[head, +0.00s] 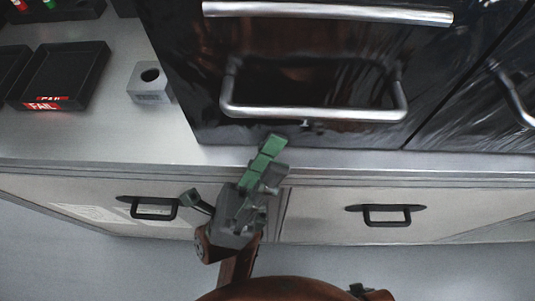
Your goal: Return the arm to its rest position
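My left gripper (231,172) is in front of the workbench's front edge, below the dark cabinet in the picture. Its two green-padded fingers are spread apart, with nothing visible between them. The upper finger reaches up over the bench edge in the picture; whether it touches anything cannot be told. A grey machined housing (150,97) with a round hole in its top stands on the bench to the upper left, well apart from the gripper. Of my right arm, only a small dark piece shows at the bottom edge, and its fingers cannot be made out.
A black tray (88,75) with a red FAIL label lies on the bench at left. A glossy dark cabinet (180,60) with metal bar handles (315,114) stands on the bench. Drawers with black handles (387,208) are below the bench edge. Floor at lower left is clear.

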